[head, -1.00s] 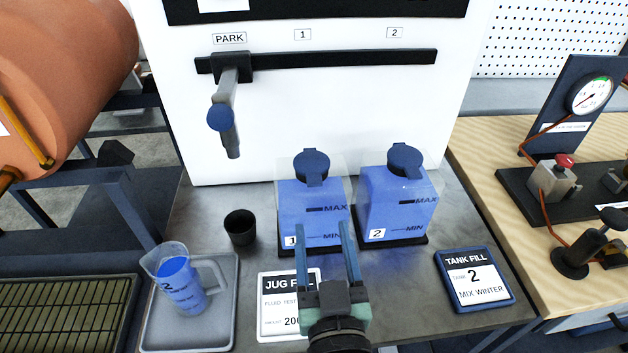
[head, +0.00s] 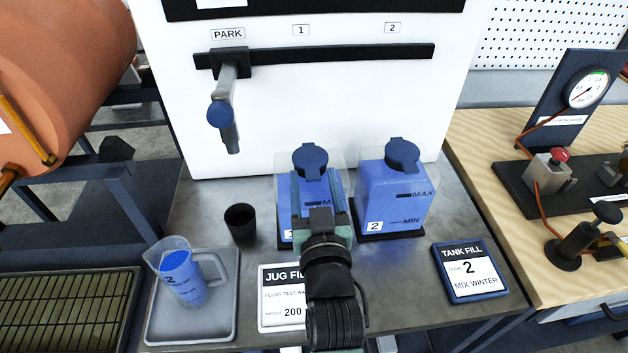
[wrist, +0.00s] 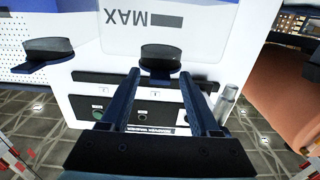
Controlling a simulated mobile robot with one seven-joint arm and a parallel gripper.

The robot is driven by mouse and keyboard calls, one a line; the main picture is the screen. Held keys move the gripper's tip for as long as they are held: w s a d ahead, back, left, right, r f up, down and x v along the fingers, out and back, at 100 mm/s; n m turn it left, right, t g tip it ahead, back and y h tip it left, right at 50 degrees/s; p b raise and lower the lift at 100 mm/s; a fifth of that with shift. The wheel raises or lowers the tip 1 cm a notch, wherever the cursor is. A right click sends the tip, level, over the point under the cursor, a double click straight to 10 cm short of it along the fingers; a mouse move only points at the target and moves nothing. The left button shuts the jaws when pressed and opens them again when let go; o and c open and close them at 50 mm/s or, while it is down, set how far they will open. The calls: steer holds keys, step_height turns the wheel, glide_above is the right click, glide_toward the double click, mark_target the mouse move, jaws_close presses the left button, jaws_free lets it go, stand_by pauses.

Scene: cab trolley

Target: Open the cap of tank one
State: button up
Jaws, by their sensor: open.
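Tank one (head: 284,205) is a blue-filled clear tank on the bench, partly hidden behind my gripper. Its dark blue round cap (head: 309,158) sits down on top; in the wrist view the cap (wrist: 160,57) shows just beyond and between the fingertips. My gripper (head: 316,182) is open and empty in front of tank one, its two fingers pointing at the cap. The fingers also show in the wrist view (wrist: 159,80), apart with nothing between them. I cannot tell whether a fingertip touches the cap.
Tank two (head: 388,205) stands close on the right with its own blue cap (head: 403,155). A black cup (head: 240,223) and a jug (head: 181,279) on a grey tray (head: 222,325) are left. A lever (head: 222,110) hangs at PARK. A tank fill card (head: 470,271) lies right.

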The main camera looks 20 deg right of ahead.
jaws_close()
stand_by(1.3)
